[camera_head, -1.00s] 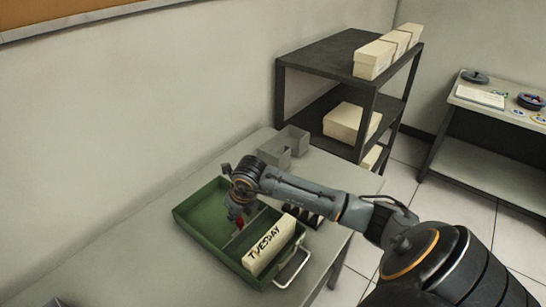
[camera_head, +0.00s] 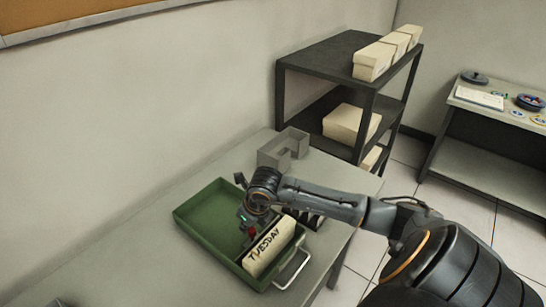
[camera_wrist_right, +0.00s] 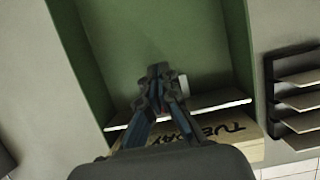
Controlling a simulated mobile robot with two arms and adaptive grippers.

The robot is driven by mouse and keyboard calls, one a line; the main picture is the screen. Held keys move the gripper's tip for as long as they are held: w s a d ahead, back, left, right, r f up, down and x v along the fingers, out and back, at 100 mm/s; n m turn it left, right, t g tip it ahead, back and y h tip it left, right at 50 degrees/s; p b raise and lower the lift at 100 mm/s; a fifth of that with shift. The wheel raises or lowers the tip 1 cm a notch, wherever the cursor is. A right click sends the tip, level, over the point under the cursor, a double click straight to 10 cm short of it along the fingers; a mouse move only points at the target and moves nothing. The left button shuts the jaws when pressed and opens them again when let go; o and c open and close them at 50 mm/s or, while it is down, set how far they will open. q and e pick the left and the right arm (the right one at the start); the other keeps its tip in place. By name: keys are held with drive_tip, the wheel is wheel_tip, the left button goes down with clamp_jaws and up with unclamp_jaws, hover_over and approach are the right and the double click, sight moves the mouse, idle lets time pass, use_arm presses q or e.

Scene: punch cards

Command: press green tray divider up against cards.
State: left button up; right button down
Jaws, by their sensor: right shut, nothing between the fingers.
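The green tray (camera_head: 205,222) lies on the table, its back part empty. A block of cards marked TUESDAY (camera_head: 270,248) stands at its handle end. The tray's divider shows in the right wrist view as a thin pale edge (camera_wrist_right: 222,103) across the tray, close along the cards (camera_wrist_right: 232,131); whether they touch I cannot tell. My right gripper (camera_head: 249,230) is shut and empty, down in the tray on the open side of the divider. Its fingertips show in the right wrist view (camera_wrist_right: 160,75) and hide part of the divider. My left gripper is not in view.
A grey open holder (camera_head: 283,149) stands on the table (camera_head: 140,250) behind the tray. A dark rack (camera_head: 312,222) sits beside the tray, under my right arm. A dark shelf (camera_head: 330,52) with cream boxes stands at the back.

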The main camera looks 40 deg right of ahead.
sight(260, 237)
drive_tip(key=shift+s+d+f, duration=0.1)
drive_tip(key=shift+s+d, duration=0.1)
drive_tip(key=shift+s, duration=1.2)
drive_tip(key=shift+s+d, duration=0.2)
drive_tip(key=shift+s, duration=1.15)
drive_tip(key=shift+w, duration=0.15)
drive_tip(key=shift+r, duration=0.5)
drive_tip(key=shift+p+v, duration=2.3)
drive_tip(key=shift+v, duration=1.8)
drive_tip(key=shift+f, duration=0.1)
